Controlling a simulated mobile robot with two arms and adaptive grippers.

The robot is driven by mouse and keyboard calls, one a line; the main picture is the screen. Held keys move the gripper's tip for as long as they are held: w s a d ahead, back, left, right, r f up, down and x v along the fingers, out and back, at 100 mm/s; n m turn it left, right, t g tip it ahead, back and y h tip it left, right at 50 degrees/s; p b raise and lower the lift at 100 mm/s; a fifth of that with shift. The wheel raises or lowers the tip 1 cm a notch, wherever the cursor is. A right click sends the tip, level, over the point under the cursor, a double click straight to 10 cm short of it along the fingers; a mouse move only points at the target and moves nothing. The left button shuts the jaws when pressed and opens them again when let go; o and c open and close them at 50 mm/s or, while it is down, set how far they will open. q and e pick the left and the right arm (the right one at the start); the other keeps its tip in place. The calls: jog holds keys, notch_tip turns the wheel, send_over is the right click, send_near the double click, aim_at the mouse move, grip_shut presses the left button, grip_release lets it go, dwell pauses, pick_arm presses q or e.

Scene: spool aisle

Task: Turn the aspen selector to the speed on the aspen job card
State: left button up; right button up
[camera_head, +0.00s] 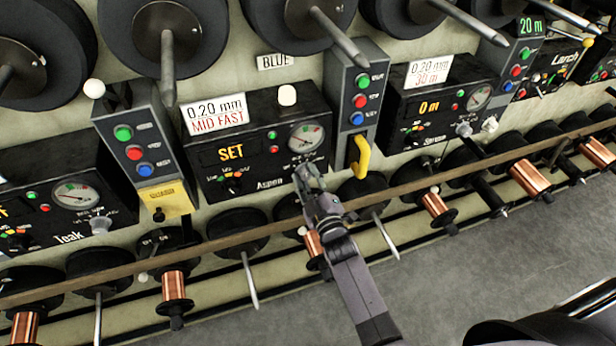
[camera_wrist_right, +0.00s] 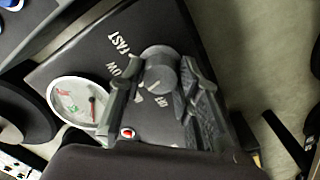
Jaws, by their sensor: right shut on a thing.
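The Aspen panel (camera_head: 262,185) is a black box with a gauge (camera_head: 306,138) and a display (camera_head: 231,152) reading "SET". The white aspen job card (camera_head: 215,114) above it reads "0.20 mm" and "MID FAST", the speed in red. The aspen selector (camera_wrist_right: 160,66) is a round grey knob with a light pointer mark, in the right wrist view. My right gripper (camera_head: 308,178) reaches the panel's lower right and is shut on the selector, one finger on each side. Fingers partly hide the speed words around the knob, so I cannot tell its setting. My left gripper is not in view.
The Teak panel (camera_head: 60,200) is at left, another panel (camera_head: 440,103) at right. A yellow handle (camera_head: 358,157) is right of the Aspen panel. A long rail (camera_head: 240,237) crosses below the panels, near copper spools (camera_head: 173,286).

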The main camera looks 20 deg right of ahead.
jog(key=m+p, duration=0.1)
jog(key=m, duration=0.5)
jog(key=shift+r+m, duration=0.1)
jog(key=shift+m, duration=0.2)
jog(key=m+p, duration=0.1)
jog(key=m, duration=0.2)
jog(key=shift+m, duration=1.7)
jog(key=o, duration=1.1)
jog(key=shift+o, duration=0.2)
